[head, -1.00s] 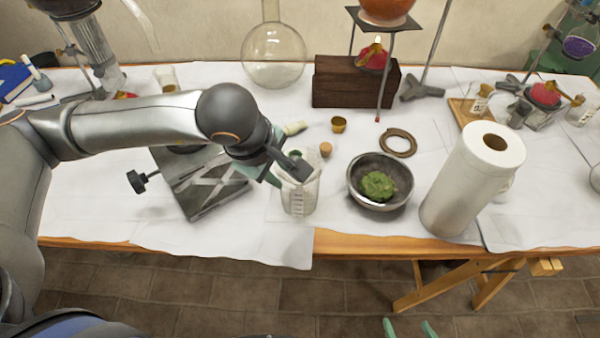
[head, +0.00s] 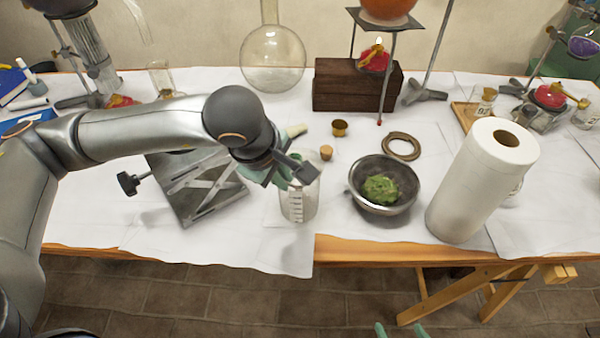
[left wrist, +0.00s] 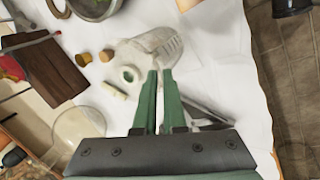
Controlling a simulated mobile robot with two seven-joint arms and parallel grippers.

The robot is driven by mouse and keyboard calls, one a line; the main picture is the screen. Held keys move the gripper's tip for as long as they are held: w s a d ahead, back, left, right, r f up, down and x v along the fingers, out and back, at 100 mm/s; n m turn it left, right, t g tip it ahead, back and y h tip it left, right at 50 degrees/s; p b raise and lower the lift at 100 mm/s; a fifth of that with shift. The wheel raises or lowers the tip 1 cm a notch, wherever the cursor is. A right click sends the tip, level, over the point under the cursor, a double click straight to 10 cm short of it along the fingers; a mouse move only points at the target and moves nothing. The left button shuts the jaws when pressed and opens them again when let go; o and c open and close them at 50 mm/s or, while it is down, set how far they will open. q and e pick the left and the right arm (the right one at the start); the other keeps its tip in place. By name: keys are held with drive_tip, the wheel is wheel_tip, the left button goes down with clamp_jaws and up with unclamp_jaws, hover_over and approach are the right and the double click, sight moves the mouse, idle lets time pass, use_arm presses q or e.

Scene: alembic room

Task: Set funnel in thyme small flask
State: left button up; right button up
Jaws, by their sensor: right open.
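The beaker (left wrist: 162,43) lies beyond the fingertips. I cannot make out a funnel clearly. My right gripper (head: 404,331) is open and empty at the bottom edge.
A dark bowl (head: 358,197) with green herb, a paper roll (head: 470,190), a cork (head: 326,153), a brass cup (head: 340,128) and a ring (head: 402,146) stand to the right. A lab jack (head: 205,195) is left, a round flask (head: 272,62) behind.

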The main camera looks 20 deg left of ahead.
use_arm(q)
clamp_jaws()
wheel_tip(320, 180, up, 12)
drive_tip(key=p, duration=0.5)
drive_tip(key=shift+p, duration=0.35)
idle(0.8)
idle(0.3)
